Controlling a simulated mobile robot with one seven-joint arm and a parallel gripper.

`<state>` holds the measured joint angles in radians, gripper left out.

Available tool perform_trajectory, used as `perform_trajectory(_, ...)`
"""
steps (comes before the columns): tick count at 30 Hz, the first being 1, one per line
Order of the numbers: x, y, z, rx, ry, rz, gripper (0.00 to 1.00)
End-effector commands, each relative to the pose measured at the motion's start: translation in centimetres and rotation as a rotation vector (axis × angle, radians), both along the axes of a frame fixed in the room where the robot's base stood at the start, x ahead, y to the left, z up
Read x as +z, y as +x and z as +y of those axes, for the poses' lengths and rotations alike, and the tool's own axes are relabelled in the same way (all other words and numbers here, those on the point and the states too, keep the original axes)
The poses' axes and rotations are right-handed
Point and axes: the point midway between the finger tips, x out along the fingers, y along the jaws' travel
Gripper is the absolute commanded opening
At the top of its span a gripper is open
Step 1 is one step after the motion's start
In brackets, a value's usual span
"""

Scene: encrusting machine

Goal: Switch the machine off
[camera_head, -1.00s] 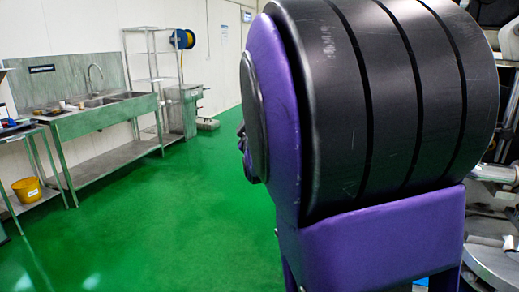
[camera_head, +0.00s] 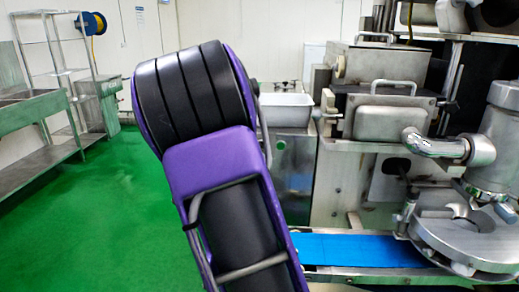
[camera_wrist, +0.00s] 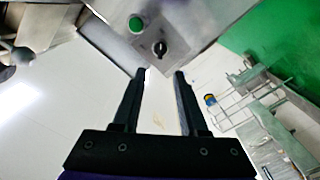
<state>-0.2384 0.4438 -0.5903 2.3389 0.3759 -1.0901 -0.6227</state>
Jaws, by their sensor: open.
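The encrusting machine (camera_head: 345,150) is a metal body at the right of the head view, with a blue conveyor belt (camera_head: 360,250) low in front. In the wrist view, a grey control panel (camera_wrist: 183,42) at the top carries a round green button (camera_wrist: 136,23) and a black rotary knob (camera_wrist: 160,48) with a pale mark. My gripper (camera_wrist: 160,74) is open and empty, its two dark fingers pointing toward the panel. The knob appears between and beyond the fingertips, with no contact visible. In the head view my arm hides my gripper, and the panel cannot be made out.
A metal sink bench (camera_head: 30,120) and a wire shelf rack (camera_head: 50,45) with a blue hose reel (camera_head: 93,23) stand at the left. The green floor (camera_head: 100,220) is clear there. A round metal turntable part (camera_head: 470,240) and pipework stand at the right.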

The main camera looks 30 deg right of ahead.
Motion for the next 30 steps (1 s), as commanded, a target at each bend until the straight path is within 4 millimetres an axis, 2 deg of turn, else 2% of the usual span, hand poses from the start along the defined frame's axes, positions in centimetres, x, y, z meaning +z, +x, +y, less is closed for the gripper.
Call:
perform_trajectory(9, 0.0, 5.5, -4.3, -0.002, -0.003, 0.001, 0.42)
perform_trajectory(15, 0.0, 7.9, -5.9, 0.001, -0.001, 0.002, 0.42)
perform_trajectory(21, 0.0, 8.8, -6.6, 0.001, -0.001, 0.001, 0.42)
perform_trajectory(29, 0.0, 8.8, -6.6, 0.001, -0.001, 0.001, 0.42)
perform_trajectory(30, 0.0, 8.8, -6.6, 0.001, -0.001, 0.001, 0.35)
